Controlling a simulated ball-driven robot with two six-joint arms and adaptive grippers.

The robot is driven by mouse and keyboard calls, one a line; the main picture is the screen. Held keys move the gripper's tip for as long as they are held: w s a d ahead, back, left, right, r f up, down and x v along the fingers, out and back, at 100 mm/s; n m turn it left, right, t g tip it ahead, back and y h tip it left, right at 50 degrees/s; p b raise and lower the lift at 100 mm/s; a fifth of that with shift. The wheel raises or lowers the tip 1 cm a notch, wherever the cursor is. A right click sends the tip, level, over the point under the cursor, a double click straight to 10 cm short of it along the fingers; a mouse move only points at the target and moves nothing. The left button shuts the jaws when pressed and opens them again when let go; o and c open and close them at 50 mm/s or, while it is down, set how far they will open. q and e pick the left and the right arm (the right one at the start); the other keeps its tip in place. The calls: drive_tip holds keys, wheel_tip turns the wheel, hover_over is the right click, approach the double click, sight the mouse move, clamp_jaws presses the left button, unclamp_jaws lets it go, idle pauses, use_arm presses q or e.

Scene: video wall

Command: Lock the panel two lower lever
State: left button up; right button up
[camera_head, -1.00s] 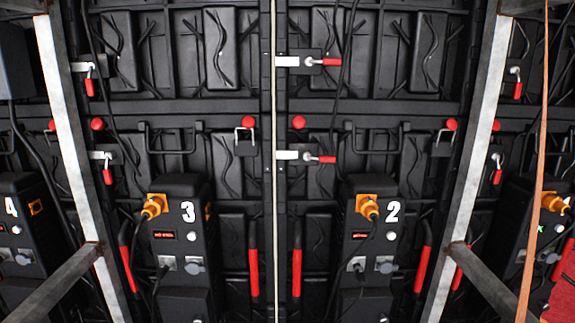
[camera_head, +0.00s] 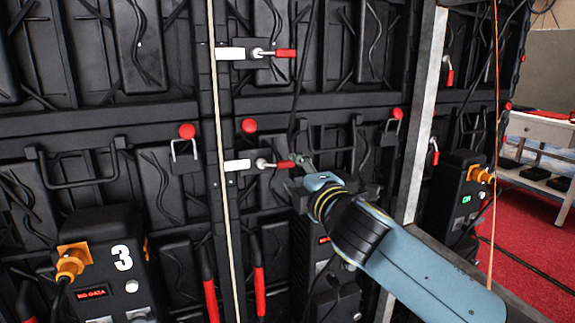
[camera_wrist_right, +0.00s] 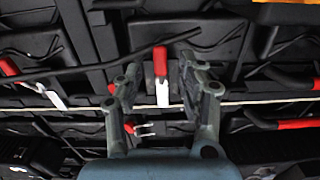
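The panel two lower lever has a red handle (camera_head: 285,164) pointing right from a white latch plate (camera_head: 237,165), at the panel's left edge. In the right wrist view the red handle (camera_wrist_right: 160,62) and its white plate (camera_wrist_right: 163,94) appear between my fingers. My right gripper (camera_head: 305,160) is open, its fingertips just right of the handle's end. It also shows open in the right wrist view (camera_wrist_right: 160,66), one finger on each side of the handle. I cannot tell whether they touch. My left gripper is not in view.
The upper lever (camera_head: 285,53) also points right, above. A red knob (camera_head: 249,125) and a metal bail (camera_head: 391,124) are nearby. A pale cable (camera_head: 222,200) runs down the seam. A white table (camera_head: 540,130) stands at the right.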

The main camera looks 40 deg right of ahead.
sight(288, 166)
drive_tip(key=x, duration=0.4)
drive_tip(key=shift+w, duration=0.15)
drive_tip(key=shift+w+d, duration=0.1)
drive_tip(key=shift+w, duration=0.35)
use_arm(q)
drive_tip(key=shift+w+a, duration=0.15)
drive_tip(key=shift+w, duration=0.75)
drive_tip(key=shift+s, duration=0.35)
use_arm(e)
clamp_jaws()
